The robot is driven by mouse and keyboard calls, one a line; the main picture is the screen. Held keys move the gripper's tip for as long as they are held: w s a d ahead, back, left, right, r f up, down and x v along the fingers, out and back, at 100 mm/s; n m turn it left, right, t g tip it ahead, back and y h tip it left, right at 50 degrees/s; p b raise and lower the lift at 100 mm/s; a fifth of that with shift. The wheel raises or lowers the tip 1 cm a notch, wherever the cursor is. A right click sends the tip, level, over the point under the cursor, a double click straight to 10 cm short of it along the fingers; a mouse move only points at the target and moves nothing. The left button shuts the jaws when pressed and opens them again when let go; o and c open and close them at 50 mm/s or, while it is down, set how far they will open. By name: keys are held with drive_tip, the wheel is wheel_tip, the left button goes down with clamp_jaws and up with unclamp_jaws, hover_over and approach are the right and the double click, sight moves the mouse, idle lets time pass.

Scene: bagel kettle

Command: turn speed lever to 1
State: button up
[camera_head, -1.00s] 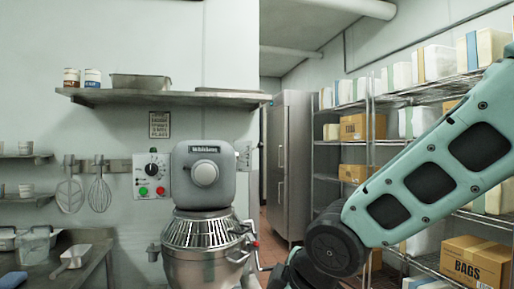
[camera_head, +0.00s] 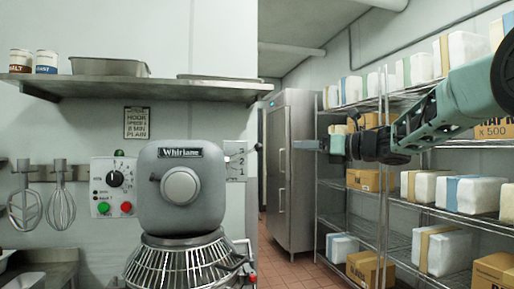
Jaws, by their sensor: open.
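The mixer (camera_head: 180,195) stands left of centre, with a grey head marked Whirlane. A pale number plate (camera_head: 236,172) is on the right of its head, with small digits including 1 and 2. The speed lever shows as a thin rod with a dark knob (camera_head: 258,147), pointing right and slightly up from the plate. My gripper (camera_head: 296,145) is to the right of the knob at about its height, pointing left, apart from it in the picture. Its jaws are open and hold nothing visible; the finger gap is too small to make out.
A control box (camera_head: 113,187) with a dial and green and red buttons is on the wall left of the mixer. A shelf (camera_head: 150,90) runs above. A steel fridge (camera_head: 290,170) and wire racks (camera_head: 385,220) with boxes stand behind my arm.

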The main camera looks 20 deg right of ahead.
sight(258, 147)
drive_tip(key=p+x, duration=0.5)
drive_tip(key=x, duration=1.1)
drive_tip(key=shift+w+a, duration=0.15)
drive_tip(key=shift+a, duration=0.05)
drive_tip(key=shift+f, duration=0.1)
clamp_jaws()
